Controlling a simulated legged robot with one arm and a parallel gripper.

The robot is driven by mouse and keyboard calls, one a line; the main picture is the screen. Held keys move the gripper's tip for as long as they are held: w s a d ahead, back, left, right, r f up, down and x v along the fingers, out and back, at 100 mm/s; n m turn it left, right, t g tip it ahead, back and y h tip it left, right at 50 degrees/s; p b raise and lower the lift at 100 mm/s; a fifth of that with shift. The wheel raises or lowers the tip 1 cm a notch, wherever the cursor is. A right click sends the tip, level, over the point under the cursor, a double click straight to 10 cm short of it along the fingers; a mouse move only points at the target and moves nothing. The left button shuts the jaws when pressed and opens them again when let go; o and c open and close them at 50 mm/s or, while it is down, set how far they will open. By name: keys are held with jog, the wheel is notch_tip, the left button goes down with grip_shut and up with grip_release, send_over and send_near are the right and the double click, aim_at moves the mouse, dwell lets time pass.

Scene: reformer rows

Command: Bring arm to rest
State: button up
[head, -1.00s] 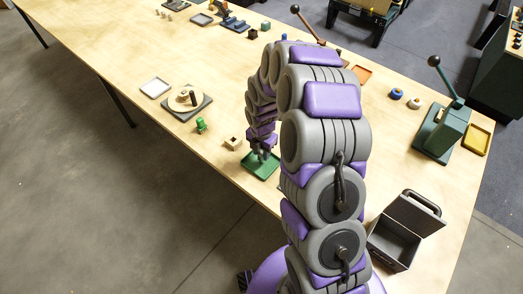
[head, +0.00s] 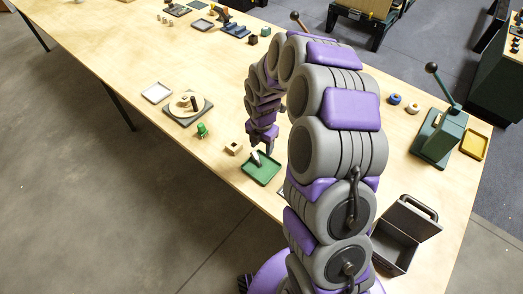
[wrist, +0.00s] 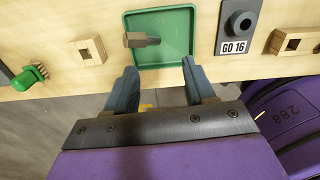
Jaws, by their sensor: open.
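My gripper (head: 264,144) is open and empty, just above the near edge of the green tray (head: 262,173). The wrist view shows its two blue-grey fingertips (wrist: 158,68) spread apart below the tray (wrist: 183,60). A bolt-like metal piece (wrist: 142,40) with a hex head lies in the tray, its head by the left rim. It also shows in the head view as a small pale shape (head: 255,158). My fingers are apart from it.
An open dark box (head: 393,247) and a green press (head: 437,135) are at right.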

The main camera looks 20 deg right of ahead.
jog(key=s+a+r+m+p, duration=0.1)
jog(key=s+r+m, duration=0.55)
jog(key=r, duration=0.65)
jog(key=s+r+m, duration=0.2)
jog(key=s+m, duration=0.4)
jog(key=s, duration=0.3)
jog(key=s+r+m+g, duration=0.1)
jog(key=s+r+m, duration=0.2)
jog(key=s+m, duration=0.4)
jog(key=s+r+m, duration=0.3)
jog(key=s+m, duration=0.3)
jog(key=s, duration=0.6)
jog(key=shift+d+r+g, duration=0.25)
jog(key=shift+d+g, duration=0.1)
jog(key=shift+g, duration=0.05)
jog(key=shift+m, duration=0.25)
